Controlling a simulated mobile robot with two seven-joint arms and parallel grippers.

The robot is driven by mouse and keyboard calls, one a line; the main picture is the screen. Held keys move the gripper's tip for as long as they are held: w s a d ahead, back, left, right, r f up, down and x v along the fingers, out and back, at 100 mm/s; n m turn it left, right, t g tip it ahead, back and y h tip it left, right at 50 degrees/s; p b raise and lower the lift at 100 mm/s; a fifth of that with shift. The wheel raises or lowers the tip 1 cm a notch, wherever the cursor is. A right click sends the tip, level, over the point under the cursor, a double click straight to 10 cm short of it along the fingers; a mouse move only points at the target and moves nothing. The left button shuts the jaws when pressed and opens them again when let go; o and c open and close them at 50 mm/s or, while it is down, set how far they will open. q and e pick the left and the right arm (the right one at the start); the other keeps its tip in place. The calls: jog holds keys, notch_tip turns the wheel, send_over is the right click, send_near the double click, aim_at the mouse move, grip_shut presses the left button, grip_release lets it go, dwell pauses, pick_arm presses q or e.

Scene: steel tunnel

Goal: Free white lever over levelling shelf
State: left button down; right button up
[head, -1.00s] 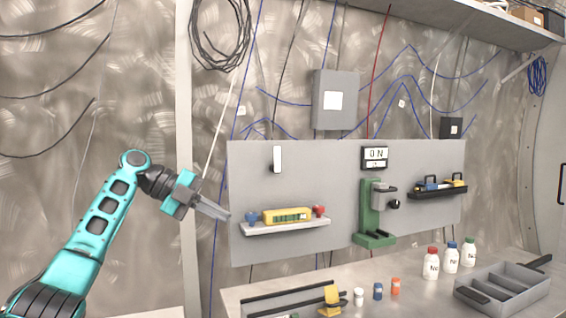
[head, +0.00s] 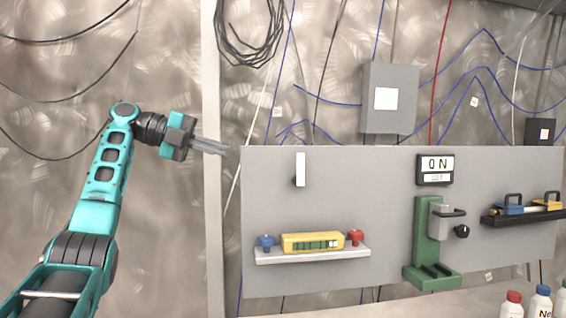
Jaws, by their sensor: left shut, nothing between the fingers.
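The white lever (head: 300,169) is a short upright bar on the grey panel, with a dark pivot at its lower left. It sits above the levelling shelf (head: 312,255), a pale ledge. A yellow level (head: 313,243) lies on the shelf between a blue knob (head: 266,242) and a red knob (head: 355,237). My left gripper (head: 226,150) is shut and empty. It points right, near the panel's upper left edge, left of the lever and apart from it in the picture. My right gripper is not in view.
Right of the shelf stand a green press-like stand (head: 425,240) and an ON sign (head: 435,169). A dark shelf (head: 520,216) with padlock-like items is farther right. A grey box (head: 389,97) is above the panel. Bottles (head: 511,304) show at bottom right.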

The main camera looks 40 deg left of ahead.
pick_arm(q)
jog(key=b, duration=0.1)
send_near(299, 170)
jog(key=w+f, duration=0.1)
jog(key=w, duration=0.1)
jog(key=shift+w+d+p, duration=0.3)
jog(key=shift+w+d, duration=1.2)
